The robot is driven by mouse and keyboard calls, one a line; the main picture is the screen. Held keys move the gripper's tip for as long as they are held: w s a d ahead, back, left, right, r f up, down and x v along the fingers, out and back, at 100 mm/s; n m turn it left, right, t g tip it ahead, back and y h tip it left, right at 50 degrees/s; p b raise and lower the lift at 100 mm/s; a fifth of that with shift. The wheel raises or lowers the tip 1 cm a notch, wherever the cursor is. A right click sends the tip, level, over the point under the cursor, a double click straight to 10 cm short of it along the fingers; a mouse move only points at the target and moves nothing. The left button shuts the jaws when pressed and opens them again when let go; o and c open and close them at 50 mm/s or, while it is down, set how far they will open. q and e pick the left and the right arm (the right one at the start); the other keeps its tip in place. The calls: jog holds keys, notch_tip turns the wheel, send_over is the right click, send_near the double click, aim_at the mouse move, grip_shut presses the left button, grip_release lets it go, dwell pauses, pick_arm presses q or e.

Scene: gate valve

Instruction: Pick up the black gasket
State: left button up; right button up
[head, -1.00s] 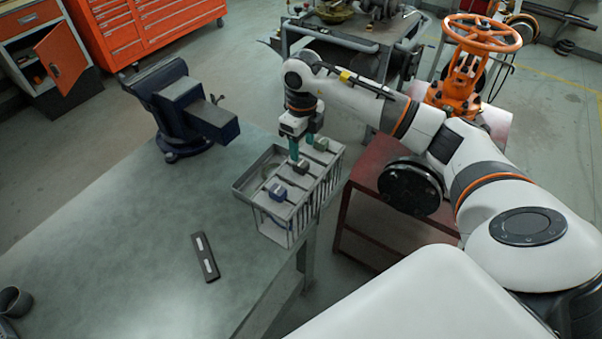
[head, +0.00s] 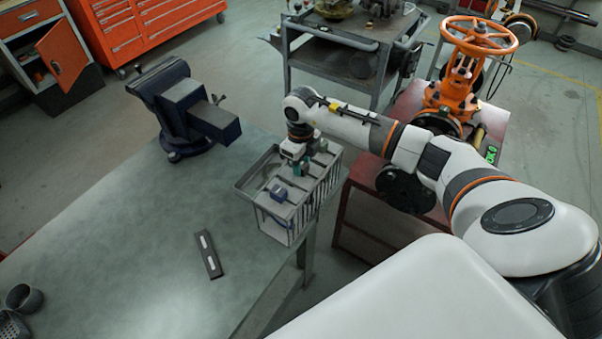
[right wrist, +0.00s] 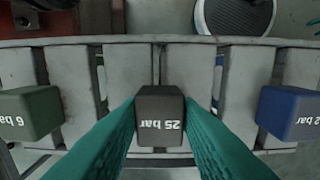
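The black gasket's dark grip block, marked "25 bar" (right wrist: 161,128), stands in the middle of the right wrist view. The gasket body below it is hidden. It belongs to a grey slotted rack (head: 268,226) at the workbench's right edge. My right gripper (head: 301,169) is down at the rack. In the right wrist view its teal fingers (right wrist: 161,103) stand one on each side of the black block, very close to its faces. I cannot tell whether they press on it. My left gripper is not in view.
A blue block (right wrist: 292,113) and a green "6 bar" block (right wrist: 30,115) flank the black one in the rack. A dark vise (head: 186,108) and a flat dark bar (head: 207,254) are on the bench. The orange-wheeled valve (head: 460,85) stands right. The bench's middle is clear.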

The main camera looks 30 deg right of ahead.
grip_shut()
jog(key=shift+r, duration=0.1)
notch_tip(320, 180, up, 18)
jog(key=b, duration=0.4)
jog(key=shift+b, duration=0.3)
